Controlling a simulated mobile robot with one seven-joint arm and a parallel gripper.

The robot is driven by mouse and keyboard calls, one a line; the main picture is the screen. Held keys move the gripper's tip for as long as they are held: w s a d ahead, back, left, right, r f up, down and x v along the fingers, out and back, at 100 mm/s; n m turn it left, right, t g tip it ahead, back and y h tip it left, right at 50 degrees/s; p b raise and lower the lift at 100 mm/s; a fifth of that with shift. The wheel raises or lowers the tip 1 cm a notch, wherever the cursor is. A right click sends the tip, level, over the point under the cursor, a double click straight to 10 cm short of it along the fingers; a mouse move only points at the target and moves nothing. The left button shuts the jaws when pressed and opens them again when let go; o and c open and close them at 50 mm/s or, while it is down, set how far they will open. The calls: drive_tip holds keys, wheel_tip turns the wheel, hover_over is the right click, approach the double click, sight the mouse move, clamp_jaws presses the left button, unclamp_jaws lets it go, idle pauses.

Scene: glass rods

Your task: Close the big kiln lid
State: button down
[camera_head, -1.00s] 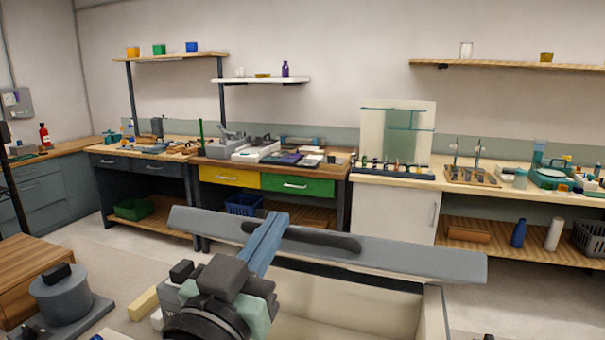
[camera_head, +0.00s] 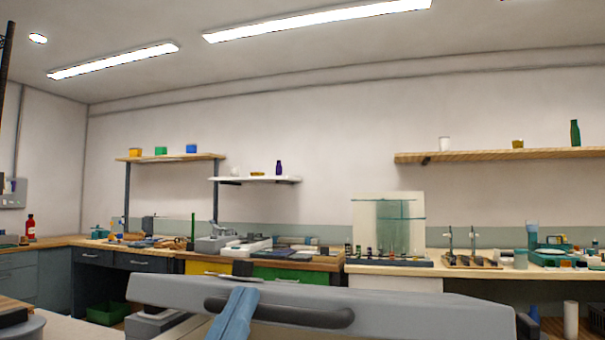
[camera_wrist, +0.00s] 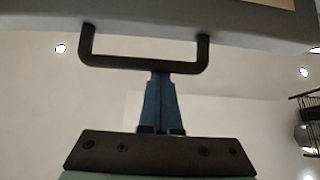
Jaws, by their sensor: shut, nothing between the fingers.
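The big kiln lid (camera_head: 420,310) is a wide grey slab across the bottom of the head view, a little tilted. Its dark bar handle (camera_head: 290,313) runs along the near face. In the wrist view, the lid (camera_wrist: 150,12) spans the top, with the black U-shaped handle (camera_wrist: 120,63) below it. My gripper (camera_head: 243,293) shows as blue fingers crossing the handle in the head view. In the wrist view, the closed blue fingers (camera_wrist: 161,75) meet the handle bar near its middle, with nothing between them. The kiln body is out of view below.
Behind the lid, a bench (camera_head: 330,261) along the back wall carries tools, a rack of small bottles (camera_head: 390,260) and a teal case (camera_head: 555,257). Wall shelves hold small pots. The space above the lid is clear.

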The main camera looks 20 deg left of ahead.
drive_tip(key=f+b, duration=0.2)
drive_tip(key=s+f+b, duration=0.1)
drive_tip(key=f+b, duration=0.1)
drive_tip(key=b, duration=0.1)
drive_tip(key=shift+f, duration=0.35)
idle(0.6)
drive_tip(key=s+f+p, duration=0.1)
drive_tip(key=s+p, duration=0.9)
drive_tip(key=s, duration=0.4)
drive_tip(key=shift+s+a+f, duration=0.2)
drive_tip(key=shift+a+f, duration=0.05)
drive_tip(key=shift+f, duration=0.1)
